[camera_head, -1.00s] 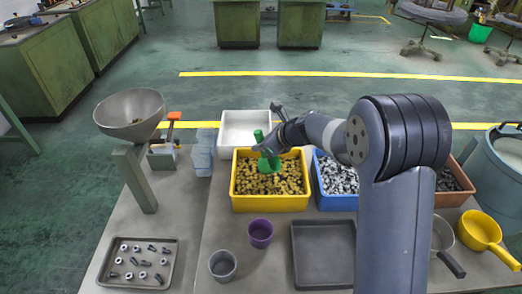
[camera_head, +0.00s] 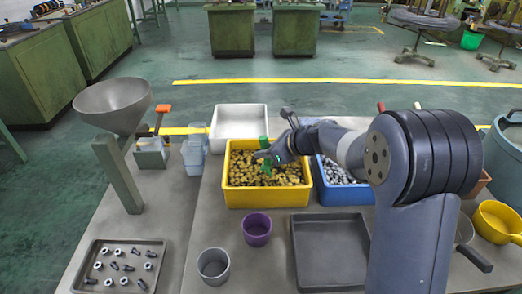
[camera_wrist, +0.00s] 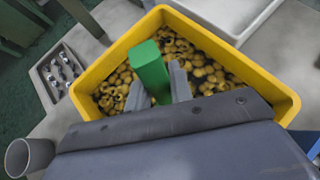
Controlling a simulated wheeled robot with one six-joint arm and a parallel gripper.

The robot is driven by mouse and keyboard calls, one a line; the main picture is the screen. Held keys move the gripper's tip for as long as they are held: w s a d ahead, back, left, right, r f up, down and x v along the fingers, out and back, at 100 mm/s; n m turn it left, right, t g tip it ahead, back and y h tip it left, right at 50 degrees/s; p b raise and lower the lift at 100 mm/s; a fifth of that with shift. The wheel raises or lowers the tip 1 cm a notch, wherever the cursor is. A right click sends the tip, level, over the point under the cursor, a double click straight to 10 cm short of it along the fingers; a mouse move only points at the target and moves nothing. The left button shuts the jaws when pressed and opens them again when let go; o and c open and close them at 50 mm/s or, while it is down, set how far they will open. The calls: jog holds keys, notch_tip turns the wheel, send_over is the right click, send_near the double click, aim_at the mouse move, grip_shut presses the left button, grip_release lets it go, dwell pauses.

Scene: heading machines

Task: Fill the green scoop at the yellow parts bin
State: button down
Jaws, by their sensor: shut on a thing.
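The yellow parts bin (camera_head: 238,200) stands on the table and holds many brass-coloured parts; it also fills much of the wrist view (camera_wrist: 113,57). My gripper (camera_head: 277,152) is over the bin, shut on the handle of the green scoop (camera_head: 265,145). In the wrist view the green handle (camera_wrist: 150,68) stands between the two grey fingers of my gripper (camera_wrist: 158,88). The scoop's bowl is low at the parts in the bin. It is mostly hidden, and I cannot tell how much it holds.
A blue bin (camera_head: 343,194) of silvery parts stands right of the yellow bin. A white tray (camera_head: 239,135) is behind it. A purple cup (camera_head: 256,230), a grey cup (camera_head: 213,266) and a dark tray (camera_head: 326,281) are in front. A hopper (camera_head: 113,103) stands at left.

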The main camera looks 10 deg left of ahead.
jog(key=shift+d, duration=0.7)
jog(key=p, duration=0.3)
jog(key=shift+s+r+h, duration=0.1)
jog(key=shift+r+h, duration=0.2)
jog(key=h+p, duration=0.1)
jog(key=p, duration=0.4)
jog(key=shift+a+f, duration=0.25)
jog(key=shift+a, duration=0.05)
jog(key=shift+g+h+p, duration=0.3)
jog(key=shift+p, duration=0.2)
jog(key=a+h+p, duration=0.1)
jog(key=h+p, duration=0.1)
jog(key=p, duration=0.6)
jog(key=f+h+p, duration=0.1)
jog(key=p, duration=0.8)
jog(key=shift+a+f+n+h, duration=0.2)
jog(key=shift+a+n+h, duration=0.1)
jog(key=shift+a+h, duration=0.1)
jog(key=shift+w+a+r+b, duration=0.15)
jog(key=shift+w+b, duration=0.1)
jog(key=shift+b, duration=0.15)
notch_tip(320, 180, up, 10)
jog(key=a+h, duration=0.1)
jog(key=h, duration=0.1)
jog(key=shift+a+r+g, duration=0.15)
jog(key=shift+a+g, duration=0.15)
jog(key=shift+g, duration=0.1)
